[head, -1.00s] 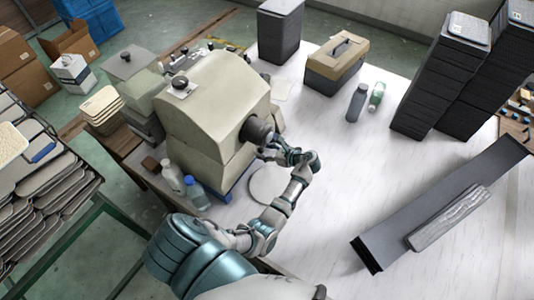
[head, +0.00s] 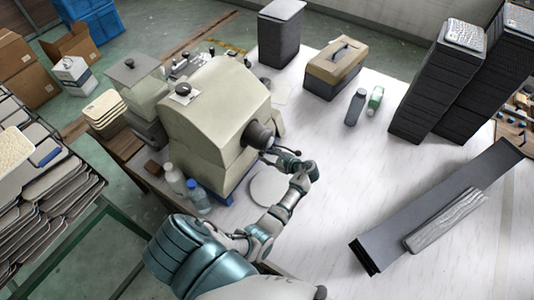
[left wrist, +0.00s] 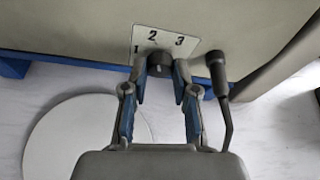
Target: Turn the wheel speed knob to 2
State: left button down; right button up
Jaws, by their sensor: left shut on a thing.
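The wheel speed knob (left wrist: 159,64) is a small dark round knob on the beige machine (head: 215,110). It sits below a white label (left wrist: 164,43) with the numbers 1, 2 and 3. My left gripper (left wrist: 159,72) is shut on the knob, with one finger on each side of it. I cannot tell which number the knob points to. In the head view my left gripper (head: 276,156) is at the machine's right side, and the knob is not clear there. My right gripper is not in view.
A lever with a dark grip (left wrist: 217,70) stands close to the right of the fingers. A white disc (head: 269,186) lies on the table below. Two bottles (head: 198,197) stand at the machine's front. A toolbox (head: 335,68) and tray stacks (head: 445,85) stand further back.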

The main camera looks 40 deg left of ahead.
pick_arm(q)
jog(key=shift+n+t, duration=0.5)
jog(key=shift+n, duration=0.1)
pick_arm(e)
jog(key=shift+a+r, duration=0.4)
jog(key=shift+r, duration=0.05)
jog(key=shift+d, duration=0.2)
pick_arm(q)
jog(key=c, duration=1)
grip_release()
jog(key=shift+o, duration=0.5)
jog(key=shift+a+f, duration=0.1)
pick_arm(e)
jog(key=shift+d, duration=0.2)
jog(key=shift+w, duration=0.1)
pick_arm(q)
jog(key=v, duration=1.2)
jog(key=shift+w+f, duration=0.15)
jog(key=shift+f, duration=0.05)
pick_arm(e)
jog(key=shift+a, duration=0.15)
